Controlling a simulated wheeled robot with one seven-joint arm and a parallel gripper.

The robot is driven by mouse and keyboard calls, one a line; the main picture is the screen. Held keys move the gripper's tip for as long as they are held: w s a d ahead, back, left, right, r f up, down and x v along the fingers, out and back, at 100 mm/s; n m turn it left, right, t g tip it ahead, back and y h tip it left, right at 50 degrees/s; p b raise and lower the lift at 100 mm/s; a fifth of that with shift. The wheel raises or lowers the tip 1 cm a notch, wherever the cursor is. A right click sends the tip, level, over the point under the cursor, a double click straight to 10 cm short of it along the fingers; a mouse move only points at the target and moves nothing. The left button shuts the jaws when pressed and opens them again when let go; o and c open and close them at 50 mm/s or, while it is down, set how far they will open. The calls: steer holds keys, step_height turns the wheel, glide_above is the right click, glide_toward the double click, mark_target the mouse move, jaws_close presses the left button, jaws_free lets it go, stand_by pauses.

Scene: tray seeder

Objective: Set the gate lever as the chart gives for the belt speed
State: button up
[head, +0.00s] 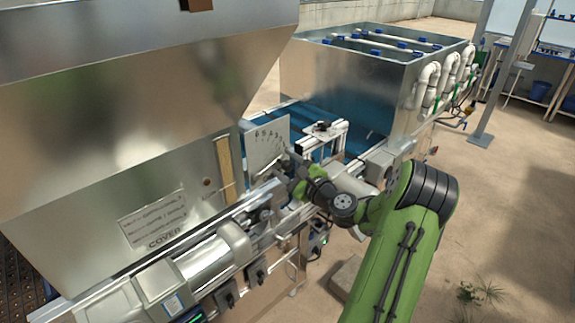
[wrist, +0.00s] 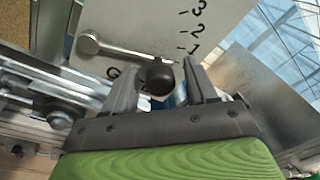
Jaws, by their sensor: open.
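The gate lever (wrist: 120,50) is a grey metal arm with a round black knob (wrist: 158,76), turning on a pivot at its left end. It lies in front of a pale scale plate (wrist: 135,22) with 1, 2 and 3 readable; the knob end is just below the 1. The plate also shows in the head view (head: 262,150). My gripper (wrist: 160,82) is open, with a finger on each side of the knob; I cannot tell whether either touches it. In the head view my gripper (head: 290,168) is in front of the plate and hides the lever.
A printed label (head: 155,215) reading COVER is on the metal hopper (head: 120,120); its small lines are unreadable. A small green display (head: 193,317) is at the bottom edge, also unreadable. Rails and a motor housing (head: 215,258) lie below the plate.

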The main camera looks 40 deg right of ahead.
steer(key=shift+c, duration=0.3)
jaws_close()
steer(key=shift+a+r+n+b, duration=0.3)
steer(key=shift+r+n+b, duration=0.35)
steer(key=shift+n, duration=0.45)
steer(key=shift+o, duration=0.3)
jaws_free()
steer(key=shift+r, duration=0.1)
steer(key=s+a+b, duration=0.1)
steer(key=s, duration=1.4)
steer(key=shift+s, duration=0.35)
